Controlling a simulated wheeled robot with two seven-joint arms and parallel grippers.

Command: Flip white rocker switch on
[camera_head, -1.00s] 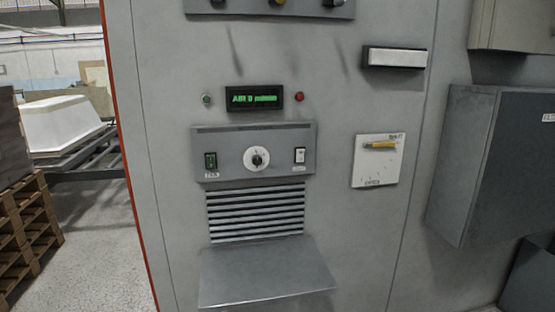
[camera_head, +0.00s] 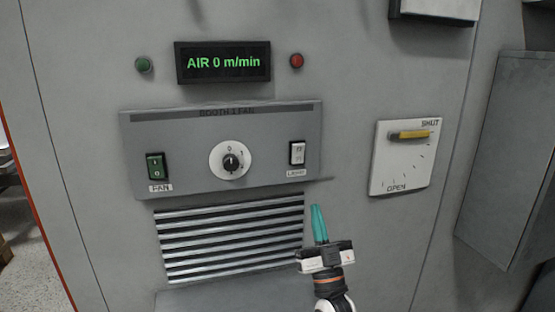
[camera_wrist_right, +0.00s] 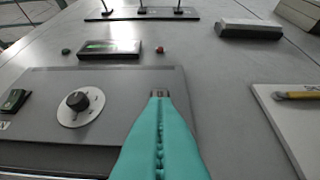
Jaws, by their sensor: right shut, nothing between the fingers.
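My right gripper (camera_head: 318,208) has teal fingers, shut and empty, pointing up below and slightly right of the switch in the head view. The fingers also fill the lower middle of the right wrist view (camera_wrist_right: 160,100). I cannot tell whether they touch the switch. My left gripper is not in view.
A green FAN rocker (camera_head: 155,167) and a round dial (camera_head: 230,160) sit left on the panel. A display (camera_head: 223,62) reads "AIR 0 m/min". Right is a white plate (camera_head: 396,180) with a yellow lever (camera_head: 408,135). Below is a slatted vent (camera_head: 230,240).

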